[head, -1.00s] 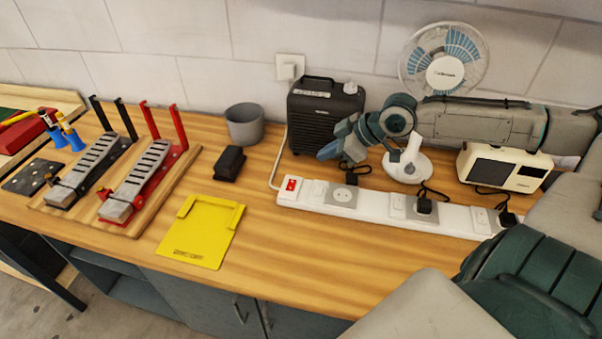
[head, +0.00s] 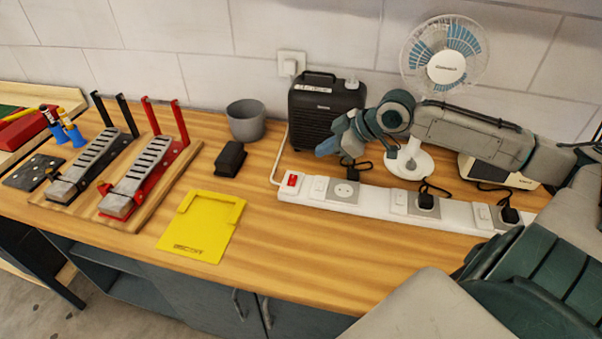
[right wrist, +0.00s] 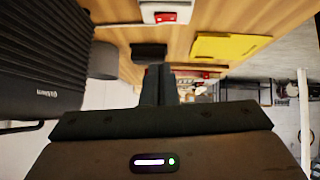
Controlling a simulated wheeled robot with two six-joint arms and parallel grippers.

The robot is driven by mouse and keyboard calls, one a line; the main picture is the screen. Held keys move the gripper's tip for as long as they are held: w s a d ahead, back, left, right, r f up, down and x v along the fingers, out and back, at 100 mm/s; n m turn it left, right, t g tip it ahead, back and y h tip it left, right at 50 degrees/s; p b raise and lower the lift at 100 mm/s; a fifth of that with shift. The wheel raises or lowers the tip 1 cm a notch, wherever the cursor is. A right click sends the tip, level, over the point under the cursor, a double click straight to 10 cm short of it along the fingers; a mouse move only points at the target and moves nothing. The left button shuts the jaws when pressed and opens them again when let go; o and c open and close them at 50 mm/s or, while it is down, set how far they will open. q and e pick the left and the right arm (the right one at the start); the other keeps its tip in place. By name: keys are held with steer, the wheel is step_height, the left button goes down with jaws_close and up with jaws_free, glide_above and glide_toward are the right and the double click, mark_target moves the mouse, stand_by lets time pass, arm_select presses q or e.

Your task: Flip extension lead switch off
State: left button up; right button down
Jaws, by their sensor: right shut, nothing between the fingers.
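The white extension lead (head: 380,201) lies along the bench. Its red switch (head: 292,180) is at its left end, beside a row of sockets and white rockers. I cannot tell the red switch's position. My right gripper (head: 325,148) is shut and empty, above and behind the lead, up and to the right of the red switch and in front of the black heater. In the right wrist view its fingers (right wrist: 160,84) are together, and the lead's end (right wrist: 166,5) with the red switch (right wrist: 165,17) shows at the top, apart from them. My left gripper is not in view.
The black heater (head: 318,115), grey cup (head: 245,120) and fan (head: 410,160) stand behind the lead. Black plugs (head: 425,201) sit in it. A yellow tray (head: 195,235), black block (head: 230,159) and pedals (head: 140,185) are left. Bare wood lies in front.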

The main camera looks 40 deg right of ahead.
steer(key=p, duration=0.2)
glide_above(291, 176)
steer(key=s, duration=0.3)
steer(key=f, duration=0.4)
steer(key=d+f, duration=0.1)
steer(key=shift+w+f, duration=0.2)
steer(key=shift+f, duration=0.2)
step_height(291, 176, down, 3)
steer(key=shift+d+r+p, duration=0.15)
steer(key=shift+r+p, duration=0.05)
steer(key=shift+p, duration=0.2)
steer(key=shift+d+f, duration=0.1)
steer(key=shift+f, duration=0.6)
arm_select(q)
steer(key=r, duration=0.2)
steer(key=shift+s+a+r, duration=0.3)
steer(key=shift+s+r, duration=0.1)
